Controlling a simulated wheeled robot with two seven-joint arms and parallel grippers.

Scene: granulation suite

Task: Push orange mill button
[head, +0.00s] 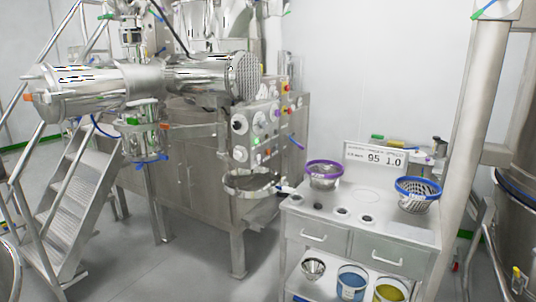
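A steel mill machine (190,150) stands left of centre, with a large horizontal cylinder (205,78) at its top. Its control panel (262,125) faces right of centre and carries round black and white knobs and a lit green spot (255,141). Small red and yellow-orange parts (286,87) sit at the upper right edge of the panel. They are too small to tell which one is the orange mill button. Neither of my grippers is in view.
A steel cart (325,238) with a purple-rimmed bowl (324,172), a blue-rimmed basket (418,192) and a scale display (376,158) stands right of the panel. Metal stairs (75,190) stand at left. Grey floor (185,270) is open in front of the machine.

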